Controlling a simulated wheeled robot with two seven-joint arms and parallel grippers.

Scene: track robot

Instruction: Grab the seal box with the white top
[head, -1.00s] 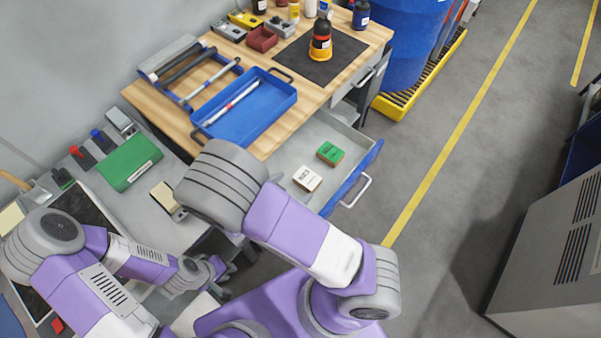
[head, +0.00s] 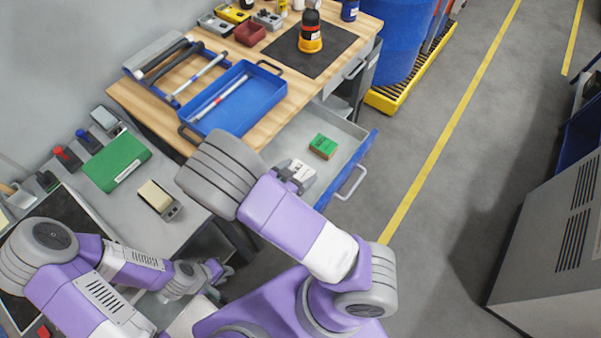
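The seal box with the white top (head: 302,168) is in the open drawer (head: 345,137), in the head view. A box with a green top (head: 323,146) lies behind it to the right, apart from it. My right gripper (head: 292,176) is at the white-topped box, its grey parts covering some of the box. Whether its fingers are closed on the box cannot be told. My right forearm is mostly hidden behind the elbow. My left gripper (head: 218,271) is low at the lower left, away from both boxes, and its finger gap is unclear.
The wooden workbench (head: 130,100) carries a blue tray (head: 270,104) and a black mat (head: 335,60) with a bottle. A grey side table (head: 75,185) with a green case (head: 116,161) is at the left. Open floor (head: 440,230) lies to the right of the drawer.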

